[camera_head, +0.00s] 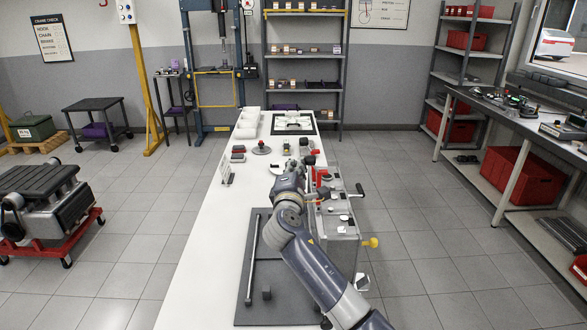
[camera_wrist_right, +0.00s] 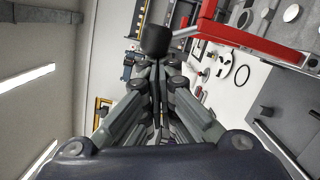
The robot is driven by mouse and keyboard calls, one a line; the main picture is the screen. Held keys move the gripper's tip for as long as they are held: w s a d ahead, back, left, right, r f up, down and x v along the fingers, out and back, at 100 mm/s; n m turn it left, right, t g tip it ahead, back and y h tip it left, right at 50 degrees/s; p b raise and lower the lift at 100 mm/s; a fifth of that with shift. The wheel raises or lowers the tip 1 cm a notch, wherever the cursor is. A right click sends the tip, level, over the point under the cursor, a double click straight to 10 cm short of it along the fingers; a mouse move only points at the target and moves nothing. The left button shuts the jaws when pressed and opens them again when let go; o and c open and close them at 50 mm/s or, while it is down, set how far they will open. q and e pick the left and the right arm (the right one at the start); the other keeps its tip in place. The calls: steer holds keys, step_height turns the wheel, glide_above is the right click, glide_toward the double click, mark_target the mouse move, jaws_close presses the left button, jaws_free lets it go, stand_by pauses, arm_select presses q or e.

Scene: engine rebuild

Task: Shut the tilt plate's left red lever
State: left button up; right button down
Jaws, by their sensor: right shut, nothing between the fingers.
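A red lever (camera_wrist_right: 255,45) with a black knob (camera_wrist_right: 155,40) crosses the upper part of the right wrist view. My right gripper (camera_wrist_right: 157,66) is shut and empty, with its fingertips close to the black knob; I cannot tell if they touch. In the head view the right gripper (camera_head: 302,161) is small and partly hidden by my own arm, at the right edge of the white table. Red lever parts (camera_head: 324,190) show beside it on the grey tilt-plate fixture (camera_head: 345,248). Which lever is the left one is unclear. My left gripper is out of view.
The long white table (camera_head: 200,250) holds a dark mat (camera_head: 285,308) with a rod in front and small parts farther back. A black crank handle (camera_head: 360,189) and a yellow knob (camera_head: 370,242) stick out at the fixture's right. The floor beyond is clear.

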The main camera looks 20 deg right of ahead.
steer(key=s+d+m+g+p, duration=0.1)
steer(key=s+d+m+p, duration=0.15)
steer(key=d+m, duration=0.65)
steer(key=s+d+f+m+y, duration=0.2)
steer(key=s+d+f+m, duration=0.1)
steer(key=d+f+m, duration=0.4)
steer(key=d+m, duration=0.1)
steer(key=d, duration=0.1)
steer(key=shift+d+f+b, duration=0.2)
steer(key=shift+d+b, duration=0.2)
steer(key=shift+f+g, duration=0.15)
steer(key=shift+g, duration=0.15)
